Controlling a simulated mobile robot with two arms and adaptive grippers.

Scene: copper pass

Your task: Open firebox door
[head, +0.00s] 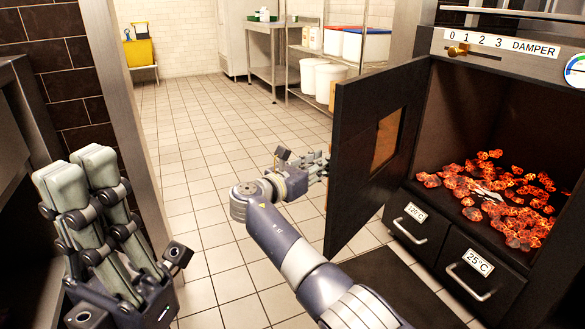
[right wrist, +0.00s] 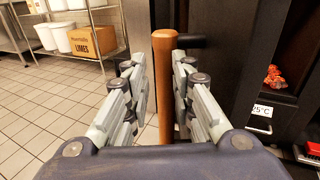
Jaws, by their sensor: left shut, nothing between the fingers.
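The dark firebox door (head: 354,150) with its amber window (head: 386,139) stands swung well out from the firebox (head: 465,125), showing glowing coals inside. My right gripper (head: 321,166) is at the door's outer side, its fingertips partly hidden by the door edge. In the right wrist view, the upright wooden door handle (right wrist: 164,85) stands between the spread fingers of the right gripper (right wrist: 158,75), with a gap on its left and the right finger close to it. My left gripper (head: 74,166) is shut and empty, raised at the lower left, away from the door.
A damper slider (head: 458,50) is above. A pillar (head: 125,110) stands near my left arm. Shelves with white tubs (head: 328,82) are at the back. The tiled floor between is clear.

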